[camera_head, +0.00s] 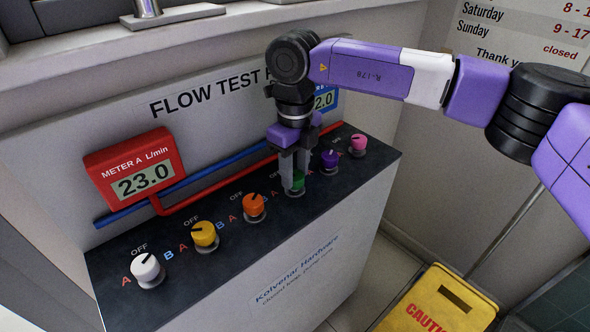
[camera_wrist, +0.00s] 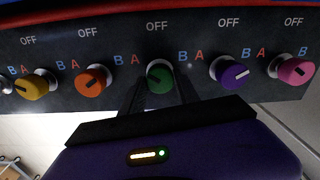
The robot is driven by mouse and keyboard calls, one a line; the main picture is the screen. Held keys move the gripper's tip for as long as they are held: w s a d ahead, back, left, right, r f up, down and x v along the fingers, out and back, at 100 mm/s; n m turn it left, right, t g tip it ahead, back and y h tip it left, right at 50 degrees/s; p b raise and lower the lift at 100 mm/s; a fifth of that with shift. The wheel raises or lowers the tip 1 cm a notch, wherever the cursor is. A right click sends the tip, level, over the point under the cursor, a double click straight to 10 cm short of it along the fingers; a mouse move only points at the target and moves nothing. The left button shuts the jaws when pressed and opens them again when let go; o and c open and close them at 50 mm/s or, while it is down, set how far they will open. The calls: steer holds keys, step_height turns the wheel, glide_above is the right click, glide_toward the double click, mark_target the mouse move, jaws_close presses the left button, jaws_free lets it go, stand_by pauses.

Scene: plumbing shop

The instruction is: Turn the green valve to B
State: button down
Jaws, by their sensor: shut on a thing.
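The green valve (camera_head: 295,189) is a round knob on the dark sloping panel top, between the orange and purple knobs. It also shows in the wrist view (camera_wrist: 160,76), with A printed on its left, OFF above it and B on its right. My gripper (camera_head: 294,178) points down over it, with one finger on each side, shut on the knob. In the wrist view my fingers (camera_wrist: 159,92) reach up to the knob from below. The fingers partly cover the knob in the head view. I cannot clearly tell which letter its pointer faces.
White (camera_head: 146,267), yellow (camera_head: 204,234) and orange (camera_head: 254,205) knobs stand left of it; purple (camera_head: 329,158) and pink (camera_head: 358,143) knobs stand right. Red meter A (camera_head: 130,168) reads 23.0. The blue meter (camera_head: 325,99) is partly hidden by my arm. A yellow caution sign (camera_head: 440,300) stands at lower right.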

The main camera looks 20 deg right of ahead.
steer(key=m, duration=1.1)
steer(key=m+b, duration=0.1)
steer(key=m, duration=0.5)
steer(key=shift+m, duration=0.3)
steer(key=shift+m+b, duration=0.5)
steer(key=shift+m, duration=2.1)
steer(key=shift+r, duration=0.1)
steer(key=c, duration=0.9)
jaws_free()
